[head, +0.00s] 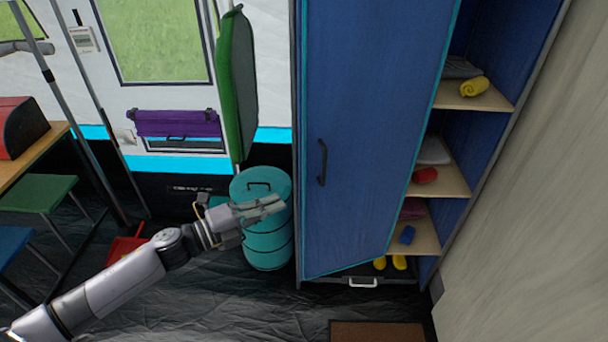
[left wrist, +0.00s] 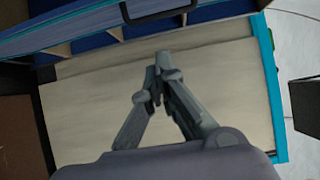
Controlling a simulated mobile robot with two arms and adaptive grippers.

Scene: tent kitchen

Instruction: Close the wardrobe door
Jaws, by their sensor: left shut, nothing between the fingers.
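The blue wardrobe door (head: 370,110) stands partly open in the head view. Shelves (head: 474,97) show past its right edge. Its dark handle (head: 323,162) is on the left part of the door face. My left gripper (head: 280,203) is shut and empty, left of the door and in front of the teal container in the picture. In the left wrist view the shut fingertips (left wrist: 158,62) show below a dark handle (left wrist: 155,9) at the top edge, apart from it in the picture. My right gripper is in neither view.
A teal drum-like container (head: 264,187) stands left of the wardrobe. Yellow boots (head: 390,262) sit low inside the wardrobe. A brown mat (head: 376,332) lies on the dark floor in front. A pale wall (head: 540,200) bounds the right. Stools (head: 38,193) stand at left.

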